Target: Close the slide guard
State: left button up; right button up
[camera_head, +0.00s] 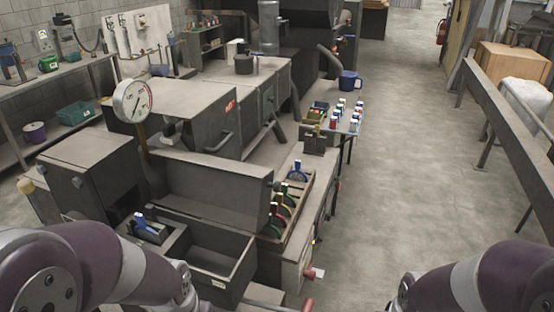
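Several parts of the grey machine could be the slide guard, and I cannot tell for sure which one is. A box-like cover (185,98) with a bar handle (219,142) on its front stands mid-left, behind a round dial gauge (133,101). An upright grey panel (212,192) stands nearer me, behind an open bin (215,262). No gripper shows. My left arm enters at the lower left and my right arm at the lower right, both cut off by the bottom edge.
A tray (306,190) of coloured clamps lies along the machine's right side. A small table (347,122) behind it holds coloured items and a blue mug (349,80). The concrete floor (420,150) to the right is clear up to a rail (506,122).

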aim_at(235, 194)
jog(key=i+l+u, duration=0.15)
jog(key=l, duration=0.25)
jog(key=i+l+u, duration=0.1)
jog(key=l, duration=0.3)
jog(key=i+l+u, duration=0.15)
jog(key=l, duration=0.3)
jog(key=i+l+u, duration=0.15)
jog(key=l, duration=0.3)
jog(key=i+l+u, duration=0.15)
jog(key=l, duration=0.3)
jog(key=i+l+u, duration=0.1)
jog(key=l, duration=0.4)
